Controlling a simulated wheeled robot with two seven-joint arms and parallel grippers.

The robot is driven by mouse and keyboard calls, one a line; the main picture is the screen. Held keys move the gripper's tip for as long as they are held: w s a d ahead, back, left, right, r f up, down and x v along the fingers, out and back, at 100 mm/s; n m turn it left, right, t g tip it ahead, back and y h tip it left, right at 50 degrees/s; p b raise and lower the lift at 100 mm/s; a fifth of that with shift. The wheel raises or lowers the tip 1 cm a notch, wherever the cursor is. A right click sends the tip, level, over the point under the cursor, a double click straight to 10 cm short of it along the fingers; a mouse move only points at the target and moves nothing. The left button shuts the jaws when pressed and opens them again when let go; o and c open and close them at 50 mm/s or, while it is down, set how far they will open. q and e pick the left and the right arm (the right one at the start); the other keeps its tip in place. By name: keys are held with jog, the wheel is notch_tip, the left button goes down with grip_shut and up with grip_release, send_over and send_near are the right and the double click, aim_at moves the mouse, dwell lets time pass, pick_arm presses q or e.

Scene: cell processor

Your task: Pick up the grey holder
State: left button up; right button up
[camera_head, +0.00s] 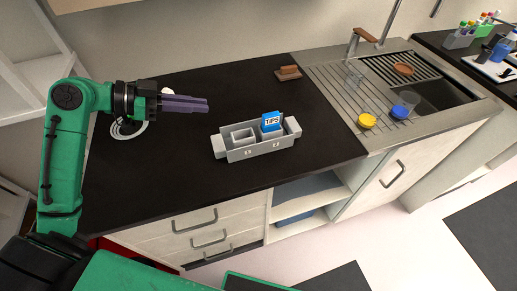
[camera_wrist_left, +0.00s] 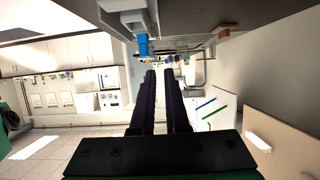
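The grey holder (camera_head: 256,153) sits on the black countertop near the middle of the head view. It is a long low tray with a lighter grey tab at each end. A small open grey box stands in its left part, and a blue box marked TIPS (camera_head: 271,121) stands in its right part. My left gripper (camera_head: 208,105) is above the counter, up and left of the holder, apart from it and pointing right. In the left wrist view its two dark fingers (camera_wrist_left: 159,75) have a narrow empty gap between them. My right gripper is not in view.
A white coiled ring (camera_head: 128,130) lies below my left wrist. A brown block (camera_head: 288,73) lies at the back of the counter. A sink with a drainboard (camera_head: 340,95) is to the right, with yellow and blue lidded items. The counter (camera_head: 190,165) left of the holder is clear.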

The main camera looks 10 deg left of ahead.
pick_arm(q)
jog(key=f, duration=0.1)
jog(key=f+b, duration=0.1)
jog(key=f, duration=0.2)
jog(key=shift+w+f+b, duration=0.15)
jog(key=shift+w+b, duration=0.1)
jog(key=shift+b, duration=0.1)
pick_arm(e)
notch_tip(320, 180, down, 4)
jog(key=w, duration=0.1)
pick_arm(q)
jog(key=shift+w+d+p, duration=0.25)
jog(key=shift+d+p, duration=0.2)
jog(key=shift+d, duration=0.2)
jog(key=shift+w+d+p, duration=0.25)
jog(key=shift+d+p, duration=0.15)
jog(key=shift+d, duration=0.2)
jog(key=p+x, duration=0.3)
jog(key=x, duration=0.8)
jog(key=shift+a+f, duration=0.1)
jog(key=shift+f, duration=0.05)
jog(key=shift+w+d+f, duration=0.25)
jog(key=shift+s+a, duration=0.1)
grip_shut()
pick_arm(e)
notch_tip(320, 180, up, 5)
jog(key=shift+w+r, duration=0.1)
pick_arm(q)
jog(key=shift+r, duration=0.1)
